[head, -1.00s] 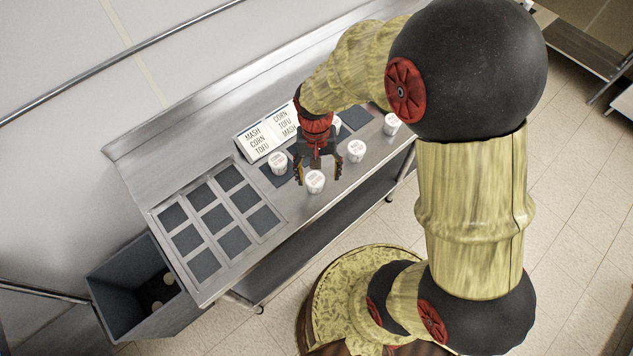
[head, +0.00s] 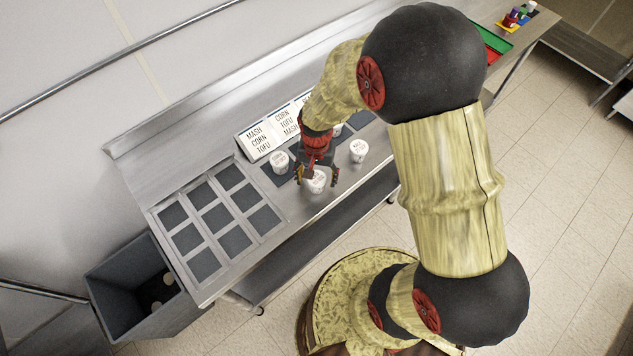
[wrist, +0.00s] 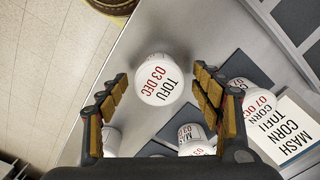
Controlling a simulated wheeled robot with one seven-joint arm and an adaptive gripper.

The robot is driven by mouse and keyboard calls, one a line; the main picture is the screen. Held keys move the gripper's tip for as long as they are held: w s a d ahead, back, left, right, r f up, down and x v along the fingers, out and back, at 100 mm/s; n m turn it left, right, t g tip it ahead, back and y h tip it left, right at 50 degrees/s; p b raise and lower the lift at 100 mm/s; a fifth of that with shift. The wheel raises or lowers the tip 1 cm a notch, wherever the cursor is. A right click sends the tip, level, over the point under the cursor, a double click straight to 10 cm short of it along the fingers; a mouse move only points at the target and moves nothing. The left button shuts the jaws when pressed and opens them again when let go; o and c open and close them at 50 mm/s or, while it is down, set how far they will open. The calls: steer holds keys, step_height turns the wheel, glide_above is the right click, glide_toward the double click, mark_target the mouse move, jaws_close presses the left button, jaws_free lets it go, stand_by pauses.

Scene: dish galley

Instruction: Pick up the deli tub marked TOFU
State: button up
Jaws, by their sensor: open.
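My gripper (wrist: 160,88) is open, with one finger at the left of the tub and the other at the right. In the head view my gripper (head: 316,176) is low over the tub.
A tub marked CORN (wrist: 254,95), a tub marked MASH (wrist: 194,138) and another tub (head: 359,150) stand close by. White label cards (head: 258,141) stand along the back. A rack of dark square pads (head: 202,220) lies left; a grey bin (head: 125,275) stands beyond the counter end.

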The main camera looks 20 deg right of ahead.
steer(key=shift+f, duration=0.1)
steer(key=shift+c, duration=1.2)
steer(key=c, duration=1.1)
